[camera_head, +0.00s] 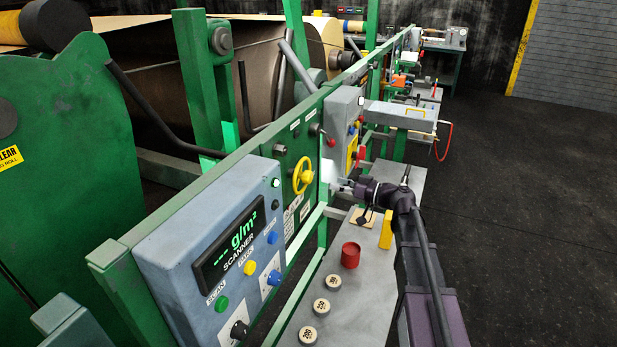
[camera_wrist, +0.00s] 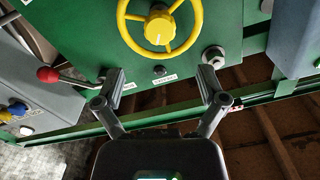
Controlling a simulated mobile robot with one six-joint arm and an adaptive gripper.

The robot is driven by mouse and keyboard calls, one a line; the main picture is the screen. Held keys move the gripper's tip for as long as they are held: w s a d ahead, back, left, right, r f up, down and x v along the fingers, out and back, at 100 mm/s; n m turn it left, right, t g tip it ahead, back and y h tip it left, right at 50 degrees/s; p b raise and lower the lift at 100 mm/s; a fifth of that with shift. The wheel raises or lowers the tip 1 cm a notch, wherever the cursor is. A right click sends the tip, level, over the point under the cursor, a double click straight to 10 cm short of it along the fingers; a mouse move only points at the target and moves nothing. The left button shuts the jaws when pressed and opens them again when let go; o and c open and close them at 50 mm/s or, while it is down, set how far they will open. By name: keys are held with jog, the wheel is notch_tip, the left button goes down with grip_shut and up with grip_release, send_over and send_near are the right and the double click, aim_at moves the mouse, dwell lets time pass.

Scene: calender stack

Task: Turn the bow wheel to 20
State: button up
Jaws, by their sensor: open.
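The yellow handwheel (camera_head: 305,176) is mounted on the green panel of the machine frame. In the wrist view the wheel (camera_wrist: 160,27) shows its rim, spokes and round hub at the top, partly cut off by the picture edge. A small label lies below it on the panel; its text and any scale reading are too small to read. My gripper (camera_wrist: 161,76) is open and empty, its fingers spread below the wheel in the wrist view and apart from it. In the head view my gripper (camera_head: 342,186) is to the right of the wheel, in front of the panels.
A red-knobbed lever (camera_wrist: 48,75) and a silver bolt (camera_wrist: 213,56) flank the wheel. A blue scanner box (camera_head: 215,255) and a grey control box (camera_head: 343,125) stand on either side. Below my arm a grey bench (camera_head: 340,310) holds a red cup (camera_head: 350,255) and several round pieces.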

aim_at(311, 176)
jog(key=x, duration=0.9)
jog(key=shift+f, duration=0.1)
jog(key=c, duration=1.2)
